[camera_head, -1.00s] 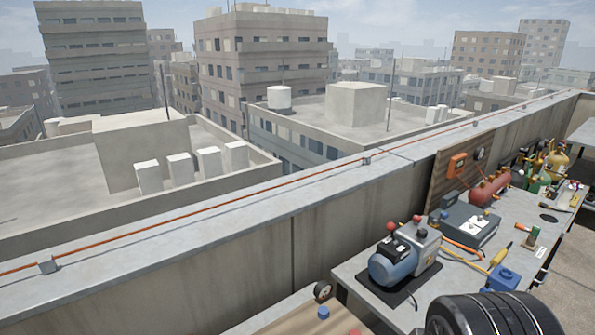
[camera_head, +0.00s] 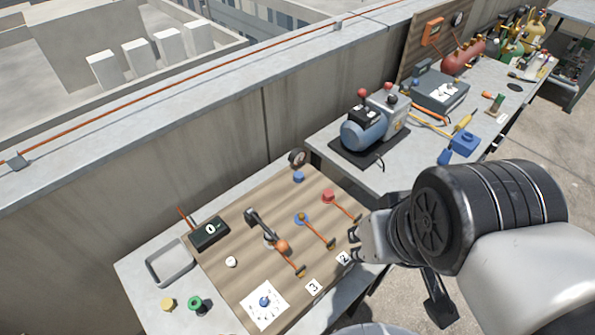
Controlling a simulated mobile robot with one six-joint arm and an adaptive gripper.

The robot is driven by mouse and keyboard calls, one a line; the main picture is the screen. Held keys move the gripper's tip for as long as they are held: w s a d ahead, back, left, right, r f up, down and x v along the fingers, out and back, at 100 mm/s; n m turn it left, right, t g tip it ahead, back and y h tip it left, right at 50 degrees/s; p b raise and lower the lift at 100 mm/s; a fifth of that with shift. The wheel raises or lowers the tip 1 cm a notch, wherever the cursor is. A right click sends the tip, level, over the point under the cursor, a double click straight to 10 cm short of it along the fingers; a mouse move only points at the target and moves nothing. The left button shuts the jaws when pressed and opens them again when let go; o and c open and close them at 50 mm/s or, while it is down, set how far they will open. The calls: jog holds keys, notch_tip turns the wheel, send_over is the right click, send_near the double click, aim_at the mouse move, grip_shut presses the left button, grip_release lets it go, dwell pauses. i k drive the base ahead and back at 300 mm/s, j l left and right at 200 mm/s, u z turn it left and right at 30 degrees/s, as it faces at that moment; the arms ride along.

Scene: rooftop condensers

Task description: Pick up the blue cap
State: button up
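A small blue cap (camera_head: 299,177) sits near the back edge of the wooden board, close to a dark round gauge. A second small blue piece (camera_head: 264,301) is on a white card at the board's front. A blue round piece (camera_head: 301,218) is by an orange-handled tool in the middle. My gripper (camera_head: 353,243) is at the board's right edge, pointing left, right of and nearer than the cap near the gauge. Its two dark fingertips look apart, with nothing seen between them. It is small and partly hidden by my arm.
The wooden board (camera_head: 240,265) holds a red-capped tool (camera_head: 328,196), a black meter (camera_head: 209,233) and a dark lever (camera_head: 260,222). A grey tray (camera_head: 169,263) lies left. A blue pump (camera_head: 362,131) stands on the grey bench behind. A parapet wall (camera_head: 200,165) runs along the back.

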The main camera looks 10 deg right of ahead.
aim_at(299, 176)
jog(key=i+l+u, duration=0.2)
jog(key=l, duration=0.15)
jog(key=l+u, duration=0.2)
jog(key=l, duration=0.15)
jog(key=i+l+u, duration=0.2)
jog(key=l, duration=0.2)
jog(key=l+u, duration=0.2)
jog(key=l, duration=0.15)
